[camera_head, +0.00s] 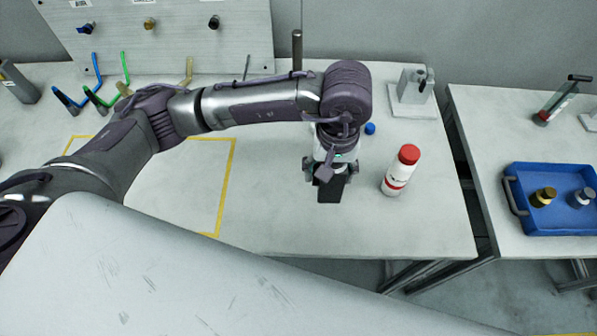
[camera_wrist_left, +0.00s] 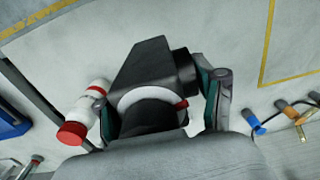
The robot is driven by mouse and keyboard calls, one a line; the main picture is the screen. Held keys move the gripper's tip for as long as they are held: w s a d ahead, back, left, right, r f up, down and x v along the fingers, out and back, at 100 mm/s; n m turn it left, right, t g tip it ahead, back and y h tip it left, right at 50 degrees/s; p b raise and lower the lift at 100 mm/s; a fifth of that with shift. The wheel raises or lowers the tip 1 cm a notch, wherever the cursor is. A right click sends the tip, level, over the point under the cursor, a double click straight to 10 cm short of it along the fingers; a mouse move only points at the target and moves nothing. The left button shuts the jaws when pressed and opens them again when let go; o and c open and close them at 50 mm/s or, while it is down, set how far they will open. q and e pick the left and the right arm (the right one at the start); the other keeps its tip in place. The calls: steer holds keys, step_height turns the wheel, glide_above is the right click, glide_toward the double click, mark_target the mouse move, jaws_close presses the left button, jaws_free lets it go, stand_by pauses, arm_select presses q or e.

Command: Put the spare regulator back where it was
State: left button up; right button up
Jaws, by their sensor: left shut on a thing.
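My left gripper (camera_head: 326,168) is over the right part of the middle table, shut on a black block-like part (camera_head: 330,190). In the left wrist view the same part (camera_wrist_left: 155,65) sits between the fingers (camera_wrist_left: 160,92), with a white ring, a small red tab and a dark round end toward the palm. I cannot tell whether it is the spare regulator or whether it touches the table. A brass fitting (camera_head: 543,197) and a silver fitting (camera_head: 581,199) stand in the blue tray (camera_head: 556,228) on the right table. My right gripper is not in view.
A white bottle with a red cap (camera_head: 402,170) stands close right of the gripper. A small blue thing (camera_head: 370,128) and a grey stand (camera_head: 413,95) are behind. A yellow outline (camera_head: 229,185) marks the table at left. Hooks (camera_head: 96,70) and a labelled board (camera_head: 170,45) are behind it.

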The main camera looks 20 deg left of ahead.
arm_select(q)
steer(key=w+a+f+p, duration=0.1)
steer(key=a+f, duration=0.1)
steer(key=f, duration=0.1)
steer(key=w+a+f+p, duration=0.2)
steer(key=a+f, duration=0.1)
steer(key=w+a+f+p, duration=0.2)
steer(key=a+f, duration=0.1)
steer(key=shift+a+f, duration=0.2)
steer(key=shift+f, duration=0.15)
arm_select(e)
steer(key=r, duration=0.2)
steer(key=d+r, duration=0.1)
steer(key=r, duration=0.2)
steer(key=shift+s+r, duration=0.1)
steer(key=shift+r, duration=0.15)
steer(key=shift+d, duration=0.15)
arm_select(q)
steer(key=shift+f, duration=0.15)
steer(key=o, duration=1.6)
steer(key=shift+o, duration=0.2)
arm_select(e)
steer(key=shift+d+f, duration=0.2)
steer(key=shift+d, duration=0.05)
